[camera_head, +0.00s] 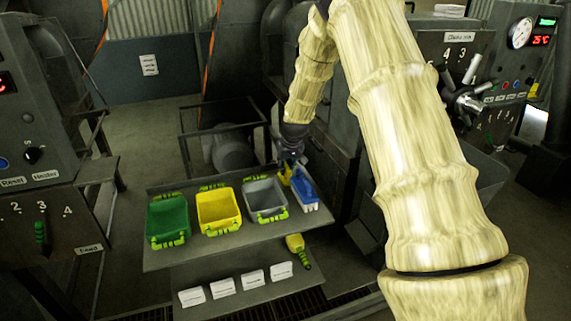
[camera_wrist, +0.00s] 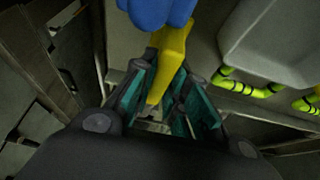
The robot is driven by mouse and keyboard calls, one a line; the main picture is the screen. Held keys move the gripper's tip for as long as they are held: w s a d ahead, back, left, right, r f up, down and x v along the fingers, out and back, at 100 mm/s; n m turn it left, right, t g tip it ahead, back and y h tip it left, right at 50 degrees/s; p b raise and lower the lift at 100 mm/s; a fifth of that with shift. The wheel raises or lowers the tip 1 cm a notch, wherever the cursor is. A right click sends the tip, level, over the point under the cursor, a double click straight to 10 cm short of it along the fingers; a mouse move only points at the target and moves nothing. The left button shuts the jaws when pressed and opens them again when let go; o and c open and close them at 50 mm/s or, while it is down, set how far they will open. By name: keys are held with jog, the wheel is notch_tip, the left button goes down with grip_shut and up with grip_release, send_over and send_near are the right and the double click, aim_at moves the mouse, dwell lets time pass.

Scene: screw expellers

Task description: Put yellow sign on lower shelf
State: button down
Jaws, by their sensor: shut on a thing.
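The yellow sign (camera_wrist: 172,52) is a flat yellow piece between my fingers in the wrist view. My gripper (camera_wrist: 167,76), with teal finger pads, is shut on it. In the head view my gripper (camera_head: 290,162) is over the back right of the upper shelf (camera_head: 165,258), and part of the yellow sign (camera_head: 285,173) shows below it. A blue object (camera_head: 303,187) is right beside the sign; it also shows in the wrist view (camera_wrist: 155,12). The lower shelf (camera_head: 238,300) lies below the upper one. I cannot tell whether the sign touches the upper shelf.
Green (camera_head: 167,218), yellow (camera_head: 218,209) and grey (camera_head: 265,198) bins with lime handles stand on the upper shelf. Several white cards (camera_head: 222,288) lie on the lower shelf. A yellow tool with a green handle (camera_head: 296,244) is at its right. Machines stand on both sides.

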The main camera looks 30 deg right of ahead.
jog(key=shift+s+a, duration=0.1)
jog(key=c, duration=1.4)
grip_release()
jog(key=shift+f, duration=0.1)
jog(key=shift+r, duration=0.25)
